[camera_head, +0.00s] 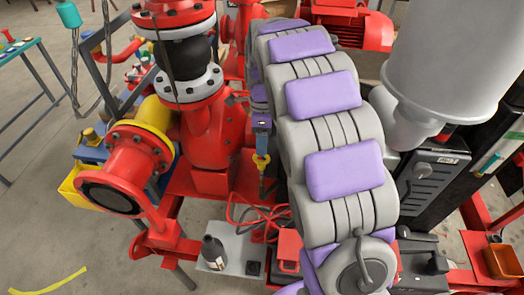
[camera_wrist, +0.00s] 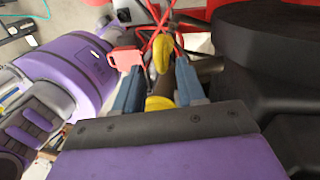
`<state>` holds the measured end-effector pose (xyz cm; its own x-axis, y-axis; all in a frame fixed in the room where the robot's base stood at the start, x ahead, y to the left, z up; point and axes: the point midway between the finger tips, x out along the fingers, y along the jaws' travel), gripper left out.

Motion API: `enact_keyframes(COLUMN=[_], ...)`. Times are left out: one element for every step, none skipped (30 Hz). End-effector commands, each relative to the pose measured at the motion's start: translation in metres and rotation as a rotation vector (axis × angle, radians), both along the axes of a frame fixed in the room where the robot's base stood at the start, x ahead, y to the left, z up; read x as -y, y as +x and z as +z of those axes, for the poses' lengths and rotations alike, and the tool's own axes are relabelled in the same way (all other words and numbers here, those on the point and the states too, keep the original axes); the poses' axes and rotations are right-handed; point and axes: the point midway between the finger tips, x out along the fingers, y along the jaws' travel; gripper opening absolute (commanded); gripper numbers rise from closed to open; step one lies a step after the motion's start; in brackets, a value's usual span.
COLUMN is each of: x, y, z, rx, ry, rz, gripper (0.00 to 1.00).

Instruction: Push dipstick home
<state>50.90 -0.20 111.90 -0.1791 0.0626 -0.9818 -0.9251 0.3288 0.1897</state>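The dipstick's yellow loop handle (camera_head: 261,160) shows in the head view, left of my arm and close to the red pump body. In the wrist view a yellow loop (camera_wrist: 161,55) lies between and just past my gripper's (camera_wrist: 158,75) two blue fingers. The fingers stand apart with a visible gap, and I see no clear contact with the loop. A dark rod and a yellow band (camera_wrist: 158,103) show nearer the palm between the fingers. The lower part of the dipstick and its seat are hidden.
A red pump with flanged pipes (camera_head: 210,140) stands left of my arm. A dark bottle (camera_head: 213,252) stands on a pale plate below. A red handle-like part (camera_wrist: 125,58) is close to the left finger. A large black body (camera_wrist: 270,60) crowds the right side.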

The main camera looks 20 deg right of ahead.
Motion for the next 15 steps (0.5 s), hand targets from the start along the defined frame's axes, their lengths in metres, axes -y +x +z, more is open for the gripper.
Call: enact_keyframes(x=[-0.001, -0.001, -0.001, -0.001, -0.001, -0.001, -0.002, -0.002, -0.002, -0.002, -0.002, -0.002, -0.002, -0.002, -0.002], y=[-0.002, -0.002, -0.003, -0.004, -0.004, -0.005, -0.005, -0.005, -0.005, -0.005, -0.005, -0.005, -0.005, -0.005, -0.005], z=[-0.009, -0.013, -0.017, -0.019, -0.021, -0.023, -0.024, -0.025, -0.026, -0.026, -0.027, -0.027, -0.027, -0.027, -0.027], rx=[-0.002, -0.002, -0.002, -0.002, -0.002, -0.002, -0.001, -0.001, -0.001, 0.000, 0.000, 0.000, 0.000, 0.000, 0.000], ry=[0.000, 0.000, 0.000, 0.000, 0.000, 0.000, -0.001, -0.001, -0.001, -0.001, 0.000, 0.000, 0.000, 0.000, 0.000], rz=[0.000, 0.000, 0.000, 0.000, 0.000, 0.000, 0.000, 0.000, 0.000, 0.000, 0.000, 0.000, 0.000, 0.000, 0.000], gripper=[0.40, 0.40, 0.40, 0.40, 0.40, 0.40, 0.40, 0.40, 0.40, 0.40, 0.40, 0.40, 0.40, 0.40, 0.40])
